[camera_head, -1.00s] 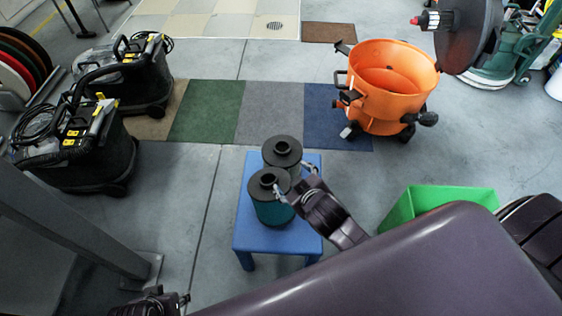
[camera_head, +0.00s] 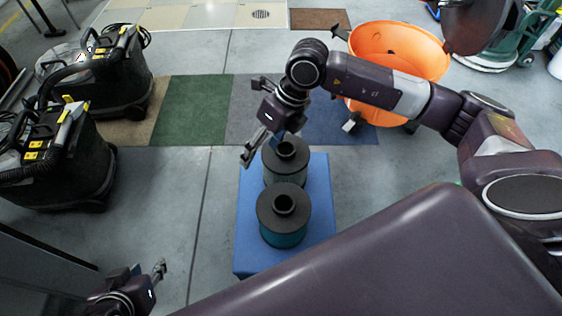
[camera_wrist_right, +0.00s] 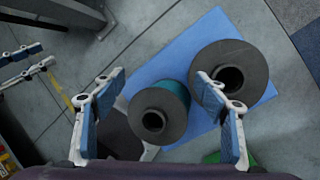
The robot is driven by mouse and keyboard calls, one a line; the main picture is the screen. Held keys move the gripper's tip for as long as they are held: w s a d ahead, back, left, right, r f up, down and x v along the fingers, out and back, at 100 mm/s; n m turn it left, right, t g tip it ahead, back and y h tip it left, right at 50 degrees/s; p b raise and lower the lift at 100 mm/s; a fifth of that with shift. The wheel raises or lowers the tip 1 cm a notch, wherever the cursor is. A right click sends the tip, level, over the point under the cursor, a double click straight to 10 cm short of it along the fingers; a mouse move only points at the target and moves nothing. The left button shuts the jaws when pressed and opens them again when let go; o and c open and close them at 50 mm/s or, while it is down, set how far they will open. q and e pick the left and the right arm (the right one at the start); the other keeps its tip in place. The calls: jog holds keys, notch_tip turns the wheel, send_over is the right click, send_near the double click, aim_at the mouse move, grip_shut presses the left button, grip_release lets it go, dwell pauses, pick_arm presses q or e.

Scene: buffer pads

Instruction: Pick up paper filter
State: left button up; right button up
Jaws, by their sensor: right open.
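Two cylindrical filters with flat dark round tops and a central hole stand upright on a blue stool (camera_head: 251,250). The near filter (camera_head: 284,226) has a teal body; the far filter (camera_head: 285,158) stands behind it, its body partly hidden. I cannot tell which is the paper filter. My right gripper (camera_head: 255,117) is open and empty, above and left of the far filter. In the right wrist view its fingers (camera_wrist_right: 160,78) are apart, with the teal filter (camera_wrist_right: 168,92) in the gap and the other filter (camera_wrist_right: 245,65) behind the right finger. My left gripper (camera_head: 140,270) is open and empty at lower left.
Two black vacuum machines (camera_head: 115,80) stand at the left. An orange drum (camera_head: 400,50) stands behind my right arm. Green, grey and blue floor mats (camera_head: 187,110) lie behind the stool. The floor left of the stool is clear.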

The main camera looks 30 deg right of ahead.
aim_at(287, 145)
jog(key=w+d+h, duration=0.2)
jog(key=d+h, duration=0.1)
jog(key=d, duration=0.5)
jog(key=shift+m+t+h, duration=0.3)
jog(key=f+b, duration=0.1)
jog(key=f, duration=0.1)
jog(key=w+f, duration=0.1)
jog(key=f, duration=0.2)
jog(key=f+b, duration=0.1)
jog(key=f, duration=0.1)
jog(key=shift+w+d+f+b, duration=0.3)
jog(key=shift+d, duration=0.1)
jog(key=shift+f, duration=0.15)
pick_arm(q)
jog(key=w+d+r+t+h, duration=0.1)
jog(key=w+r+t, duration=0.2)
jog(key=w+r, duration=0.1)
jog(key=w+d+r+t, duration=0.2)
jog(key=w+r+t, duration=0.1)
jog(key=w, duration=0.3)
jog(key=shift+d+r+h, duration=0.25)
jog(key=shift+r+h, duration=0.15)
jog(key=shift+r, duration=0.4)
pick_arm(e)
grip_shut()
